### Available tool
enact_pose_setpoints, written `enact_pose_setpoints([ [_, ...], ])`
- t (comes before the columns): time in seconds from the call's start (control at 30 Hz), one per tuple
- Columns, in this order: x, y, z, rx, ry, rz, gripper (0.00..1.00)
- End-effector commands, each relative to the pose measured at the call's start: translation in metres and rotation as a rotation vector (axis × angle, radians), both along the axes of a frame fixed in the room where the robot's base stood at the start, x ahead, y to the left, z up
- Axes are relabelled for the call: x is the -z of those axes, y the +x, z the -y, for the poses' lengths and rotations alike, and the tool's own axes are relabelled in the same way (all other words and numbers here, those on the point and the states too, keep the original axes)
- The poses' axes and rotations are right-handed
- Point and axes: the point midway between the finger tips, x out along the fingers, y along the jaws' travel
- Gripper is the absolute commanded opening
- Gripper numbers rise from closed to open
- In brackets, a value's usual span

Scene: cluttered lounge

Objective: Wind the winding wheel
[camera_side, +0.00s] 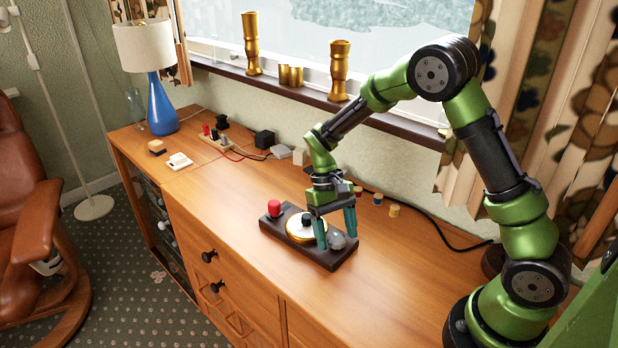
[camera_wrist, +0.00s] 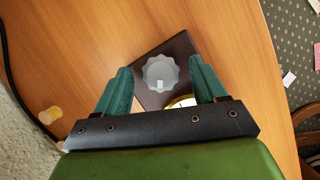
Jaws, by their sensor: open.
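A dark wooden base (camera_side: 322,257) lies on the sideboard; it also shows in the wrist view (camera_wrist: 181,47). It carries a red knob (camera_side: 274,208), a round brass disc (camera_side: 295,229) with a black knob, and a grey scalloped wheel (camera_side: 337,241). I cannot tell for sure which is the winding wheel. My gripper (camera_side: 336,233) points down over the right end of the base, open and empty. In the wrist view, the grey wheel (camera_wrist: 160,72) shows between my two green fingers (camera_wrist: 160,68), apart from both. There the brass disc (camera_wrist: 183,101) is mostly hidden by my gripper.
A blue lamp (camera_side: 162,104) stands at the sideboard's far left. Black boxes and a socket strip (camera_side: 214,138) lie at the back. Small spools (camera_side: 394,210) and a black cable (camera_side: 450,243) lie behind and right of my gripper. The front wood surface is clear.

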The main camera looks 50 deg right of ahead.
Motion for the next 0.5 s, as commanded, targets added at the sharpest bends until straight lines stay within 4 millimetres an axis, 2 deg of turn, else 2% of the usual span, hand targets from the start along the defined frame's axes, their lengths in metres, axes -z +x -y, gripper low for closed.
enact_pose_setpoints([
  [0.27,-0.007,0.004,0.001,-0.002,0.000,0.002,0.71],
  [0.37,-0.022,0.010,0.003,-0.002,0.000,0.005,0.71],
  [0.5,-0.052,0.021,0.007,0.000,0.000,0.006,0.71],
])
